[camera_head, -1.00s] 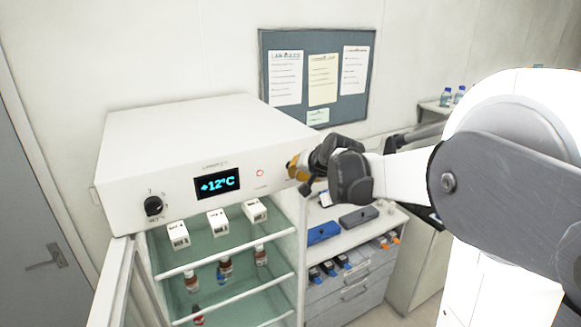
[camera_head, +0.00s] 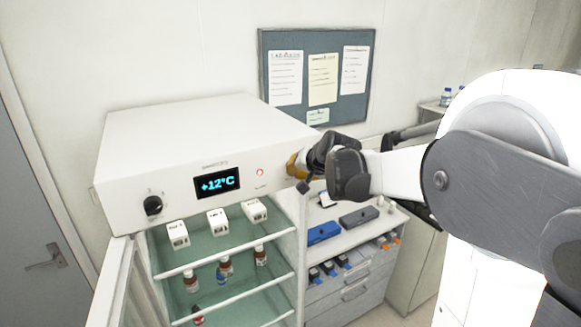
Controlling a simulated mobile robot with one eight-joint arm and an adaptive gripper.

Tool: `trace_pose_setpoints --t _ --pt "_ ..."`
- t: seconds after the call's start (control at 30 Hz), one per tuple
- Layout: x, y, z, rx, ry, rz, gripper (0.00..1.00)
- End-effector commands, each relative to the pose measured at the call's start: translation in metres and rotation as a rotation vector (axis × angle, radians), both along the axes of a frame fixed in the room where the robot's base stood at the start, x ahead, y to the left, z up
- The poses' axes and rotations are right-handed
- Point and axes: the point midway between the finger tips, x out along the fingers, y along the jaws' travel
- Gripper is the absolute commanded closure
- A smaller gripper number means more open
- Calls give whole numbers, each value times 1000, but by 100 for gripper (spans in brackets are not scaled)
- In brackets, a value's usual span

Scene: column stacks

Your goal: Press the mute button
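A small round red-lit button (camera_head: 260,172) sits on the front panel of a white fridge (camera_head: 205,125), right of a display (camera_head: 217,184) that reads +12°C. I cannot read the label under the button, so I cannot tell that it is the mute button. My gripper (camera_head: 292,167) is at the right end of the panel, a little to the right of the button and apart from it in the picture. Its tip looks yellow-orange and the rest is dark. The fingers are too small and overlapped to tell open from shut.
A black knob (camera_head: 153,205) is at the panel's left. The fridge door (camera_head: 118,285) stands open at the left, showing boxes and bottles on shelves. A drawer bench (camera_head: 352,272) with blue and grey cases is to the right. A notice board (camera_head: 318,77) hangs behind.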

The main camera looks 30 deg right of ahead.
Motion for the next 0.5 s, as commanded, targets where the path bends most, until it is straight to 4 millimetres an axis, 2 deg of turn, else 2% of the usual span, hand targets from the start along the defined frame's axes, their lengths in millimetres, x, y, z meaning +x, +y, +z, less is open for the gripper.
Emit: trace_pose_setpoints --t 0.5 --pt "4 0 0 0 0 0 100"
